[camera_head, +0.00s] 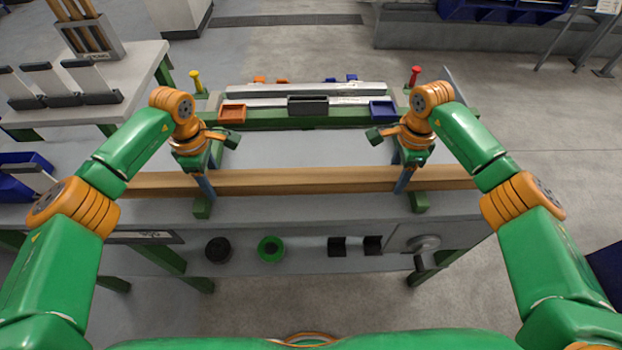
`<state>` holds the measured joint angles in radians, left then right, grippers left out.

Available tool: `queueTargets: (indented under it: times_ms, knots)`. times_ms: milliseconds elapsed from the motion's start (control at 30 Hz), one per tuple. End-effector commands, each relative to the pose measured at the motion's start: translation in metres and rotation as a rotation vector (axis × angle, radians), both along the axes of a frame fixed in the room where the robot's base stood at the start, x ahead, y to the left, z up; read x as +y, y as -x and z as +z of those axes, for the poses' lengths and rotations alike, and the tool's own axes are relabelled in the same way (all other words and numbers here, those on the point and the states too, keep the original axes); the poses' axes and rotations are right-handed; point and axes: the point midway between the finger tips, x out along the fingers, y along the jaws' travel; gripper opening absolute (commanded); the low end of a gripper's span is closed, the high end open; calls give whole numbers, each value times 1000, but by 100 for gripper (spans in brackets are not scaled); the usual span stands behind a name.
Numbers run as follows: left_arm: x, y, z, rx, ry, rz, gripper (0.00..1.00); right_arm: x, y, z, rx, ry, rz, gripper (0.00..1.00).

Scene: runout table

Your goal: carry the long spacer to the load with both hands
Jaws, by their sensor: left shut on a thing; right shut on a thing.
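The long spacer, a brown wooden beam (305,182), lies level across the picture over the near part of the grey table. My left gripper (203,187) is shut on it left of its middle. My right gripper (404,182) is shut on it towards its right end. I cannot tell whether the beam touches the table or hangs just above it. Behind it, a long pale grey bar (330,90), which may be the load, lies along the table's back. My arms hide short parts of the beam.
An orange tray (232,113), a dark grey box (307,105) and a blue tray (382,109) line the green rail. A yellow post (196,82) and a red post (414,76) stand at its ends. Bare tabletop (300,148) lies between beam and rail.

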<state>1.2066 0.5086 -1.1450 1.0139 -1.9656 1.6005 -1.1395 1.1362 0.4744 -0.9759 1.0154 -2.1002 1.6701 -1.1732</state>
Motion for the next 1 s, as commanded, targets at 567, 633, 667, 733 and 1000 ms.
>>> queueTargets:
  times_ms: [567, 633, 667, 733, 1000]
  knots:
    - [0, 0, 52, -1, 1, 0, 0, 0, -1, 52, -2, -1, 0, 0]
    - [0, 0, 55, -1, 1, 0, 0, 0, -1, 55, -2, -1, 0, 0]
    - [0, 0, 54, -1, 1, 0, 0, 0, -1, 54, -2, -1, 0, 0]
    - [0, 0, 52, -1, 1, 0, 0, 0, -1, 52, -2, -1, 0, 0]
    - [0, 0, 51, -1, 1, 0, 0, 0, -1, 51, -2, -1, 0, 0]
